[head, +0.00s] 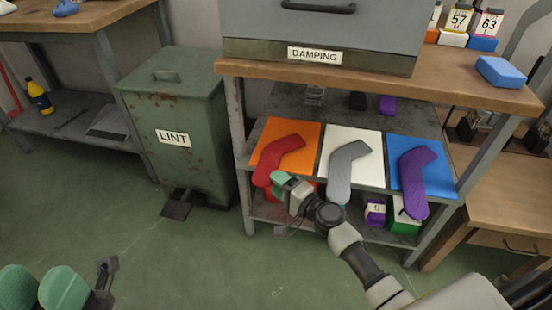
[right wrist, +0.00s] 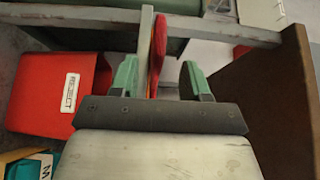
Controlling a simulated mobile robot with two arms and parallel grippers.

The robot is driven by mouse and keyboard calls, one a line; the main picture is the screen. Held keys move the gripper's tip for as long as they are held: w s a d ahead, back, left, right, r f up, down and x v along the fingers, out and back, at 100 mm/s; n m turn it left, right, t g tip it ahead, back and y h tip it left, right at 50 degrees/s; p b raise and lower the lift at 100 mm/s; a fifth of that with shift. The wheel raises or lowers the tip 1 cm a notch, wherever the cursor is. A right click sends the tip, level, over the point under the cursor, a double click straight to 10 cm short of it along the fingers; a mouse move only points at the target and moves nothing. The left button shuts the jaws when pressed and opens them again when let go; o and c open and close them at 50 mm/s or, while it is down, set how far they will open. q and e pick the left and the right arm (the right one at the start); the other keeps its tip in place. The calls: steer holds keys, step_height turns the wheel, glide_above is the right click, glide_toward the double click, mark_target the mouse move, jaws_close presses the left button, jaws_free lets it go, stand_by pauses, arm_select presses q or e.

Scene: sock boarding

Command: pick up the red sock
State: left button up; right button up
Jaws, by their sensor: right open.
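The red sock (head: 278,158) lies on an orange mat (head: 306,130) on the lower shelf, its lower left end at the shelf's front edge. My right gripper (head: 285,185) is open at that front edge, close to this end of the sock. In the right wrist view, the red sock (right wrist: 158,50) shows edge-on between the two green fingers of my right gripper (right wrist: 160,80), with a gap to the right finger. Whether anything touches the sock is unclear. My left gripper (head: 45,288) shows partly at the lower left, far from the sock, and its opening is unclear.
A grey sock (head: 347,165) on a white mat and a purple sock (head: 415,180) on a blue mat lie to the right. A red REJECT bin (right wrist: 55,95) sits below the shelf. A green LINT bin (head: 175,110) stands left. A bench top (head: 400,85) overhangs the shelf.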

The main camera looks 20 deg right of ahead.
mark_target(256, 169)
steer(key=x, duration=0.5)
steer(key=shift+w+f+b, duration=0.15)
steer(key=shift+b, duration=0.2)
steer(key=shift+c, duration=0.4)
steer(key=c, duration=0.7)
